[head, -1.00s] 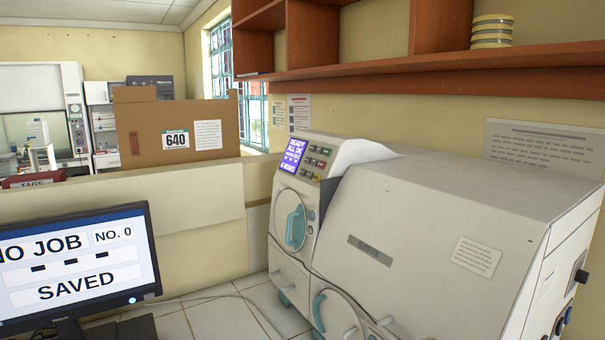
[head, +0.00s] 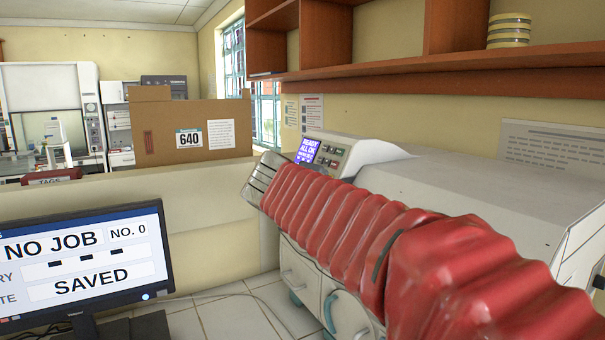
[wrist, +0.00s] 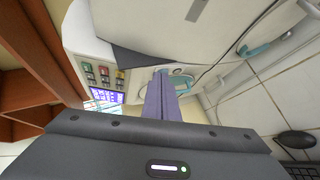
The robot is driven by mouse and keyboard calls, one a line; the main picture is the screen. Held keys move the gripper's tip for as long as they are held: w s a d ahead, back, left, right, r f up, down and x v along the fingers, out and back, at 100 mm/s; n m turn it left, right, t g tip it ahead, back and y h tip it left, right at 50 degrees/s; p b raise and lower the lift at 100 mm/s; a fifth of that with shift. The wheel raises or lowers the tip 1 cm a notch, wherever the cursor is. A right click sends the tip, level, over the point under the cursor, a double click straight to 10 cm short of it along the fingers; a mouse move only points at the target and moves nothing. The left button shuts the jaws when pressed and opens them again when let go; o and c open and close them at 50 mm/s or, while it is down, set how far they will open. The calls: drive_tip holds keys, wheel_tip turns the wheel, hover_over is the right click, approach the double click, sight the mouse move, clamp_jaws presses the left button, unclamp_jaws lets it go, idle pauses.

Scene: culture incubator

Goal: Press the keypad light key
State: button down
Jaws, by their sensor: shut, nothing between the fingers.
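The keypad (head: 333,157) is a small panel of coloured keys on the incubator's sloped front corner, partly hidden behind my red-sleeved arm in the head view. It also shows in the wrist view (wrist: 103,76), with green, red and yellowish keys in rows. The key labels are too small to read, so I cannot tell which is the light key. A lit blue display (head: 307,151) sits beside the keys. My gripper (wrist: 160,78) is shut and empty, its fingers to the right of the keypad in the wrist view, apparently apart from it. The head view does not show its fingertips clearly.
The white incubator (head: 450,185) has round doors with teal handles on its front. A wooden shelf (head: 400,82) hangs above it. A monitor (head: 85,265) stands at lower left, before a low partition (head: 120,205). A cardboard box (head: 190,130) is behind.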

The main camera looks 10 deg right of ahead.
drive_tip(key=w+a+r+n+t, duration=0.2)
drive_tip(key=w+a+r, duration=0.2)
drive_tip(key=w, duration=0.3)
drive_tip(key=w+a+r+n+t+h, duration=0.1)
drive_tip(key=w+a+r+n+t, duration=0.1)
drive_tip(key=w, duration=0.5)
wheel_tip(320, 180, up, 3)
drive_tip(key=shift+a+f+n+h, duration=0.1)
drive_tip(key=shift+a+n+h, duration=0.2)
drive_tip(key=shift+a+n, duration=0.5)
drive_tip(key=shift+a, duration=0.1)
drive_tip(key=w+d+f, duration=0.2)
drive_tip(key=d+f, duration=0.2)
drive_tip(key=d, duration=0.3)
drive_tip(key=shift+w+d, duration=0.2)
drive_tip(key=shift+w, duration=0.05)
drive_tip(key=shift+d, duration=0.15)
idle(0.6)
drive_tip(key=shift+d+f, duration=0.1)
drive_tip(key=shift+d, duration=0.1)
